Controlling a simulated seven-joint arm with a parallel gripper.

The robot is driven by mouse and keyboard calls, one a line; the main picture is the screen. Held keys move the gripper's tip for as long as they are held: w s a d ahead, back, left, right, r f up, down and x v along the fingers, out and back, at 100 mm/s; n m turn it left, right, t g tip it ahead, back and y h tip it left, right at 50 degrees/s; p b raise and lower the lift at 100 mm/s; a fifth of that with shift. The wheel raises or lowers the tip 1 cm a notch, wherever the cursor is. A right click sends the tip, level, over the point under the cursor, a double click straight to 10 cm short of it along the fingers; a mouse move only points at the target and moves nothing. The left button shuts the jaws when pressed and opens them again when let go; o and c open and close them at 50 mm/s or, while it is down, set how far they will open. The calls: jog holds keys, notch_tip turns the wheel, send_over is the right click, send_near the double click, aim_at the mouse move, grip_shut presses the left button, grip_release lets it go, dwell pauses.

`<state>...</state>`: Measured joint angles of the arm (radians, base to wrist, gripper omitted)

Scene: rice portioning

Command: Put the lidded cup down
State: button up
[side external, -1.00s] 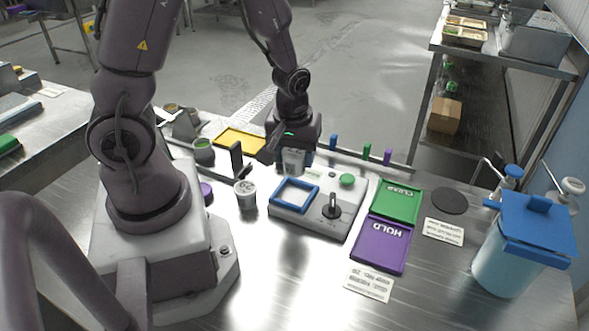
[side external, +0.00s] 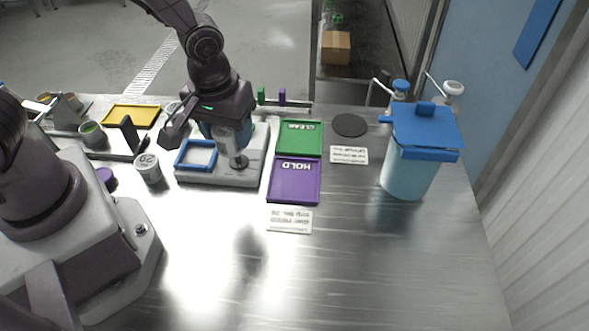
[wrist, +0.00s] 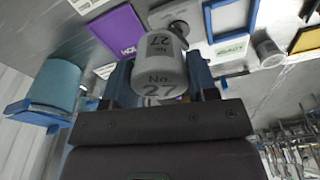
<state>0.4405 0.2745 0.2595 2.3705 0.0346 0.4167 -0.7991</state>
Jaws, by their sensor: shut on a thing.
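My gripper (side external: 226,132) is shut on a light grey cup (wrist: 160,66) marked "No. 27". In the wrist view the cup sits between the two blue-grey fingers, and I cannot make out its lid. In the side view the held cup (side external: 238,138) is partly hidden by my gripper, in front of the grey station (side external: 250,168) with a blue square frame (side external: 181,165). It appears to be held above the station. The green CLEAR tray (side external: 300,139) and purple HOLD tray (side external: 294,182) lie just right of the station, with bare surfaces.
A second grey cup (side external: 148,168) stands left of the station. A yellow tray (side external: 131,116) lies behind it. A dark round pad (side external: 349,125) and a blue-lidded container (side external: 408,175) are at the right. The front of the steel table is clear.

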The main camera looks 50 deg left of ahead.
jog(key=w+f, duration=0.3)
jog(key=w, duration=0.1)
jog(key=w+d+f, duration=0.1)
jog(key=w+f, duration=0.2)
jog(key=w, duration=0.1)
jog(key=w+f, duration=0.3)
jog(key=w, duration=0.1)
jog(key=shift+w+d, duration=0.3)
jog(key=shift+w+f, duration=0.15)
jog(key=shift+f, duration=0.8)
jog(key=shift+w+f, duration=0.1)
jog(key=shift+f, duration=0.85)
jog(key=o, duration=1)
jog(key=shift+f, duration=0.15)
jog(key=r, duration=0.4)
jog(key=s+r, duration=0.1)
jog(key=r, duration=0.3)
jog(key=d+r, duration=0.1)
jog(key=r, duration=0.3)
jog(key=shift+s+r, duration=0.15)
jog(key=shift+r, duration=0.1)
